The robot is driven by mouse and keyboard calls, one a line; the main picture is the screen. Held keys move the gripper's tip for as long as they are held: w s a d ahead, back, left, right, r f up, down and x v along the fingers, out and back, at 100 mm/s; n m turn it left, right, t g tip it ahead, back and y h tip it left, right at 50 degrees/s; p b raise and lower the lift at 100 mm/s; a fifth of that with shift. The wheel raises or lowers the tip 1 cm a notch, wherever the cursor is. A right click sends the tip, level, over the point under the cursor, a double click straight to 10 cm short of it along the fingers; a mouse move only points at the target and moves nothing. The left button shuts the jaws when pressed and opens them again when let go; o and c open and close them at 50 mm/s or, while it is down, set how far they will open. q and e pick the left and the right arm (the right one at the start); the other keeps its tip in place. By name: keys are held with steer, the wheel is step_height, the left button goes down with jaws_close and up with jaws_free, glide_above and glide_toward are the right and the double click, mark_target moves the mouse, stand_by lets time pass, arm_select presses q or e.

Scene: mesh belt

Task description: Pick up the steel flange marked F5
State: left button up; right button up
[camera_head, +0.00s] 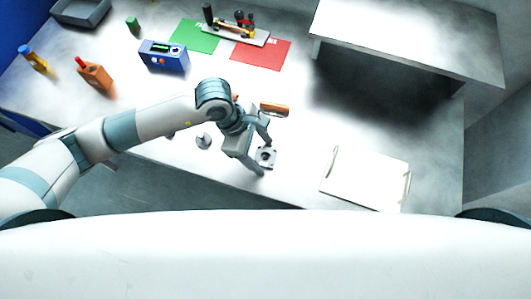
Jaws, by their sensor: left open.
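My left gripper (260,150) is open over the front part of the white table, its fingers pointing down to the right. A small grey steel flange (267,157) with a square-looking base and a hole lies at the fingertips. I cannot tell whether it is between them or just beside them. Another small grey metal part (204,141), round with a raised middle, lies on the table to the left of the gripper. No F5 marking is legible on either part. My right gripper is not in view.
An orange-brown cylinder (274,110) lies just behind the gripper. A white tray (350,180) with handles is at the right. A blue device (164,57), green mat (195,36), red mat (261,54) and raised white shelf (410,35) are farther back.

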arm_select(q)
steer(key=shift+c, duration=0.3)
steer(key=c, duration=1.3)
steer(key=shift+c, duration=0.2)
steer(key=shift+r, duration=0.15)
